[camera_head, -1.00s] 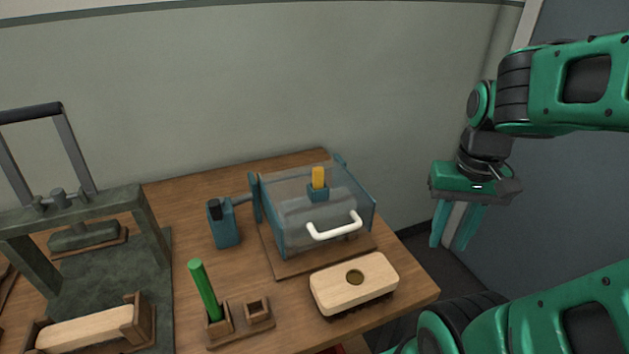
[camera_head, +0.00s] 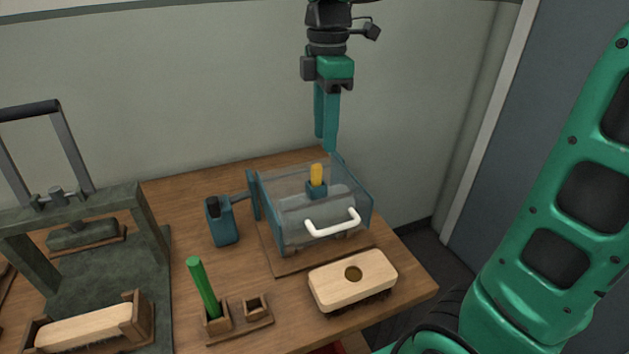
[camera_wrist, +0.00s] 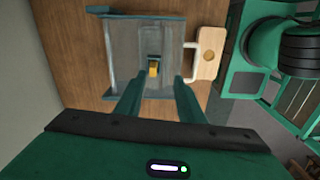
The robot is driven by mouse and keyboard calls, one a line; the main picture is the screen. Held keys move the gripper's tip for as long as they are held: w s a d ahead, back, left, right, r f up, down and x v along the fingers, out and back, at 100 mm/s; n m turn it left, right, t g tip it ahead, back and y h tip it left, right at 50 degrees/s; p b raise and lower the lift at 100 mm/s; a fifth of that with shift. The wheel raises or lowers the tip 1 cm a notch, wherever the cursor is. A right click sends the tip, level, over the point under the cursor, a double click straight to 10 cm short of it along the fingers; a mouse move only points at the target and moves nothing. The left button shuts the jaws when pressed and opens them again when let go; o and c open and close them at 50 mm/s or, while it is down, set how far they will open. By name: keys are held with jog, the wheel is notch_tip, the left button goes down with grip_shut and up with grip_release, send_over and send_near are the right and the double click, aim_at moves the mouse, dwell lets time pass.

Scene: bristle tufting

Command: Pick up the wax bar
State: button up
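A short yellow bar (camera_head: 316,174), which looks like the wax bar, stands upright in a small blue holder (camera_head: 316,189) at the clear-covered machine (camera_head: 285,215). I cannot tell whether the holder is on the cover or behind it. The bar also shows in the wrist view (camera_wrist: 153,70), between and beyond my fingertips. My gripper (camera_head: 325,142) points down above the back of the machine, higher than the bar and apart from it. Its two fingers (camera_wrist: 157,90) are spread with nothing between them.
A white handle (camera_head: 333,224) is on the machine's front. A wooden brush block (camera_head: 352,279) lies in front. A green rod (camera_head: 203,287) stands in a wooden holder beside an empty socket (camera_head: 256,308). A blue box (camera_head: 222,221) and a grey press (camera_head: 148,225) are at left.

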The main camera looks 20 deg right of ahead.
aim_at(316, 165)
jog(key=shift+w+a+r+n, duration=0.15)
jog(key=shift+w+a+n, duration=0.2)
jog(key=shift+a+n, duration=0.2)
jog(key=shift+a+f, duration=0.2)
notch_tip(316, 165, down, 5)
jog(key=shift+w+f, duration=0.1)
jog(key=shift+f, duration=0.05)
jog(key=f, duration=0.5)
jog(key=shift+w+d, duration=0.2)
jog(key=shift+w, duration=0.15)
jog(key=shift+r, duration=0.1)
grip_shut()
